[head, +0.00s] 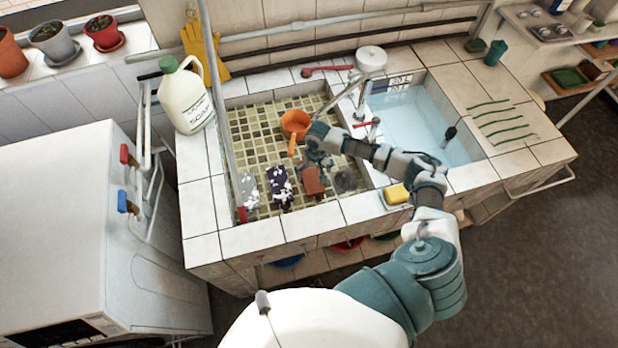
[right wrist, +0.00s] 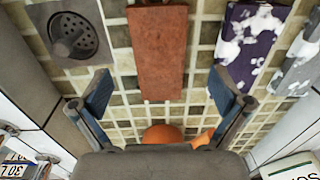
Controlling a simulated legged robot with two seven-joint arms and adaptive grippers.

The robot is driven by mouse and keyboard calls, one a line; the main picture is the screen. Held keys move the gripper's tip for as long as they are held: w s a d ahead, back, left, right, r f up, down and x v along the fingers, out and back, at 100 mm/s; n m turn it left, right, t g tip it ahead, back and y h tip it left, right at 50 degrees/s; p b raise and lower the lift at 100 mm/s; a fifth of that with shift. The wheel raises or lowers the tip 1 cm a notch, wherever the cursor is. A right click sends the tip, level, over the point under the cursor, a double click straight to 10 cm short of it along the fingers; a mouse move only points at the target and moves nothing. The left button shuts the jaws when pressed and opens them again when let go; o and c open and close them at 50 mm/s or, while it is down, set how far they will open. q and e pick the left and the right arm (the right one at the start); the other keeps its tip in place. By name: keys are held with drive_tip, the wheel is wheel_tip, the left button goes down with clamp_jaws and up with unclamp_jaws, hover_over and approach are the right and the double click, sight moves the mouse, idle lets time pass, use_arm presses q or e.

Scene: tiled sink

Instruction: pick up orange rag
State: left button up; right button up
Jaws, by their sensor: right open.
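The orange rag (head: 313,182) is a flat, rust-orange strip on the tiled floor of the left basin. It lies between a purple-and-white rag (head: 280,184) and the round drain (head: 345,181). My right gripper (head: 318,163) hangs over the basin at the rag's far end. In the right wrist view my right gripper (right wrist: 160,88) is open and empty, with one blue-padded finger on each side. The orange rag (right wrist: 157,50) runs up from between the fingers and seems apart from both. My left gripper is not in view.
An orange pan (head: 295,122) with a handle sits behind the gripper in the basin. A grey-white rag (head: 249,190) lies at the left. A tap (head: 350,90) stands by the divider. A yellow sponge (head: 397,194) is on the front rim, and a soap jug (head: 186,97) stands back left.

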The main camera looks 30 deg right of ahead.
sight(312, 179)
drive_tip(key=shift+a+f, duration=0.15)
drive_tip(key=shift+f, duration=0.75)
drive_tip(key=f, duration=0.3)
drive_tip(key=w+f, duration=0.1)
drive_tip(key=shift+d+f, duration=0.25)
drive_tip(key=shift+f, duration=0.15)
drive_tip(key=shift+s+a+r, duration=0.15)
drive_tip(key=c, duration=1.2)
